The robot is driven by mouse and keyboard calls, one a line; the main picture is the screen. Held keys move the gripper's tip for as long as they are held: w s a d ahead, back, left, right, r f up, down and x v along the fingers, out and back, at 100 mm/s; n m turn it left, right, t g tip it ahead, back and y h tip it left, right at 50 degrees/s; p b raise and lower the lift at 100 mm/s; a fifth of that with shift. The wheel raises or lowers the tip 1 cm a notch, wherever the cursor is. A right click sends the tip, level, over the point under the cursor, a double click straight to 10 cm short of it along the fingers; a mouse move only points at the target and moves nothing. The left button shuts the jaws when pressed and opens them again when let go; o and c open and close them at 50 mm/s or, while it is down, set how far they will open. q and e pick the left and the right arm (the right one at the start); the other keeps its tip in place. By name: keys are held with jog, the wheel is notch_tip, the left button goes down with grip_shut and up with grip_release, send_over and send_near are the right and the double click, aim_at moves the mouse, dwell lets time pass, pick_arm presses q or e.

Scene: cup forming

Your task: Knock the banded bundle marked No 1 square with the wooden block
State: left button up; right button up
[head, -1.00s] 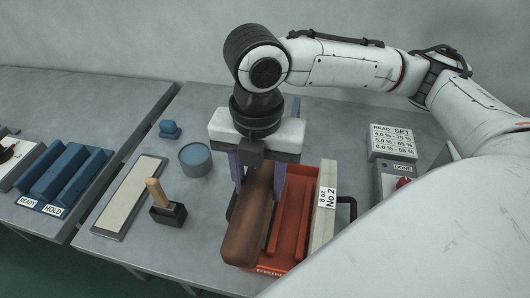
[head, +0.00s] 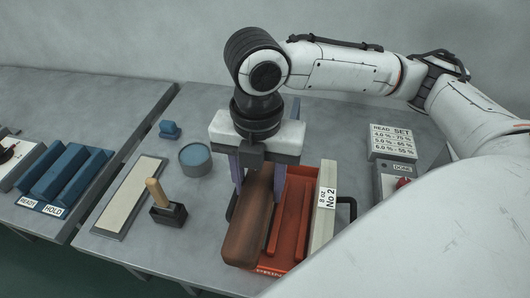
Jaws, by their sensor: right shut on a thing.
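My right gripper (head: 260,180) reaches down from above and is shut on a long brown wooden block (head: 247,232), its fingers on either side of the block's far end. The block lies lengthwise along the left side of a red tray (head: 299,180) and hides part of it. Red strips (head: 292,217) show inside the tray. A cream piece labelled 8 oz No 2 (head: 324,212) stands along the tray's right side. I see no bundle marked No 1; the block and gripper may hide it. My left gripper is not in view.
A wooden-handled dark stamp (head: 168,212), a pale long pad (head: 130,197), a round blue-grey tin (head: 195,160) and a small blue item (head: 170,130) are left of the block. Blue bars (head: 65,180) lie further left. A READ/SET sign (head: 393,143) and DONE box (head: 402,176) are right.

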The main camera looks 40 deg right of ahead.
jog(key=shift+r, duration=0.35)
jog(key=shift+f, duration=0.15)
jog(key=shift+f+b, duration=0.65)
jog(key=shift+f, duration=1.2)
jog(key=shift+r+p, duration=0.75)
jog(key=shift+r, duration=1.3)
jog(key=shift+r, duration=2.5)
